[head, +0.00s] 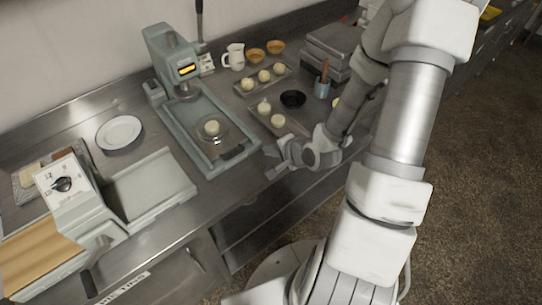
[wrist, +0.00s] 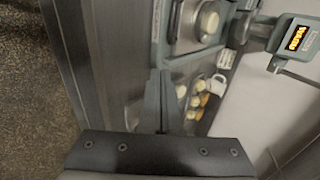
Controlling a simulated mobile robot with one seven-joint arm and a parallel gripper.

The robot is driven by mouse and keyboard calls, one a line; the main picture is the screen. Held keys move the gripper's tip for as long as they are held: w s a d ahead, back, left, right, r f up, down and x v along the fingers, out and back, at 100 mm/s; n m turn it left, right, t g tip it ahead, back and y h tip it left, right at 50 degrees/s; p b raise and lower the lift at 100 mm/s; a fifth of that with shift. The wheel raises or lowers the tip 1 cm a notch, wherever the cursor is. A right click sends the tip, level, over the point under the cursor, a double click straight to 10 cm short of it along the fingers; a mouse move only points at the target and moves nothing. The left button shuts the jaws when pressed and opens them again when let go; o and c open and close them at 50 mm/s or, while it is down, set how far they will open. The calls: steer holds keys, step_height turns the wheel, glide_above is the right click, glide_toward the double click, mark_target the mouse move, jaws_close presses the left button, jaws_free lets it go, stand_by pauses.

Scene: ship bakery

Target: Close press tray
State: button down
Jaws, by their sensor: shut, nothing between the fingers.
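The grey-green press (head: 172,62) stands against the wall with an orange lit display. Its tray (head: 203,156) is slid out toward the counter's front edge, with a dark handle (head: 234,153) at its near end. A pale dough ball (head: 212,128) sits on a round plate on the tray. My gripper (head: 270,165) is shut and empty, just right of the tray's near end, with a gap between them. In the wrist view, the shut fingers (wrist: 163,75) point toward the tray (wrist: 178,50), and the dough ball (wrist: 208,22) shows beyond them.
Right of the press are baking trays with dough balls (head: 264,76), a black bowl (head: 292,99), a white jug (head: 233,57) and a utensil cup (head: 322,87). A white plate (head: 119,133) and a dial machine (head: 66,187) are at left. The counter's front edge runs below my gripper.

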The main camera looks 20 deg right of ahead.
steer(key=b+x, duration=0.2)
steer(key=b, duration=0.1)
steer(key=b+x, duration=0.1)
steer(key=b, duration=0.3)
steer(key=shift+f, duration=0.5)
steer(key=b+x, duration=0.1)
steer(key=x, duration=0.3)
steer(key=shift+w+a+f, duration=0.15)
steer(key=shift+w+a, duration=0.1)
steer(key=shift+w, duration=0.1)
steer(key=shift+w+a, duration=0.15)
steer(key=shift+w, duration=0.45)
steer(key=shift+w+a, duration=0.2)
steer(key=shift+w, duration=0.4)
steer(key=shift+w+a, duration=0.2)
steer(key=shift+w, duration=0.55)
